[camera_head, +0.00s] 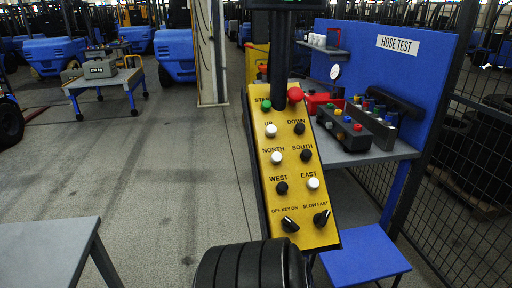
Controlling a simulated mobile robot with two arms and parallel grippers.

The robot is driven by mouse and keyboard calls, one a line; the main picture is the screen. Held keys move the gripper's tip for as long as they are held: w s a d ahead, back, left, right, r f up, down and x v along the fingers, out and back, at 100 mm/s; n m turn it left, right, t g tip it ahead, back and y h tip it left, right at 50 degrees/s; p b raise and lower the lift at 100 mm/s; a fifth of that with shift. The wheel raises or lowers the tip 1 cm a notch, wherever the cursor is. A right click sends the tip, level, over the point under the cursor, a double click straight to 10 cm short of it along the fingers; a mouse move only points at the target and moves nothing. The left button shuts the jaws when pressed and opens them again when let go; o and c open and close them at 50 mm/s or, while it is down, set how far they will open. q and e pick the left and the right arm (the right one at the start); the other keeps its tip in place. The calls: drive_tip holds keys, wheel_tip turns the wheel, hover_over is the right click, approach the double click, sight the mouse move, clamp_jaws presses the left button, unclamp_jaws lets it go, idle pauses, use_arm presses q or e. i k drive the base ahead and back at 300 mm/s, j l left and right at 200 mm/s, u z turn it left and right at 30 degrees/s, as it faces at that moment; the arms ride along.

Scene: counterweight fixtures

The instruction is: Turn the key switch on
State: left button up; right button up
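A yellow control panel (291,182) hangs tilted in the middle of the head view. Its key switch (290,224) is a black knob at the lower left, under the label "OFF KEY ON". The knob appears to point up and left, toward OFF, but it is small. A second black knob (321,218), under "SLOW FAST", sits to its right and appears to point up and right. Neither of my grippers can be made out in this view, and nothing is seen touching the key switch.
The panel also carries a green button (266,105), a red button (295,94) and several black and white ones. A black ribbed object (235,267) stands just below it. Behind are a blue hose-test bench (366,152), a wire fence and a blue stool (365,256). A grey table (45,247) is left.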

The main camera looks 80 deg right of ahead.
sight(287, 225)
drive_tip(key=z, duration=2.9)
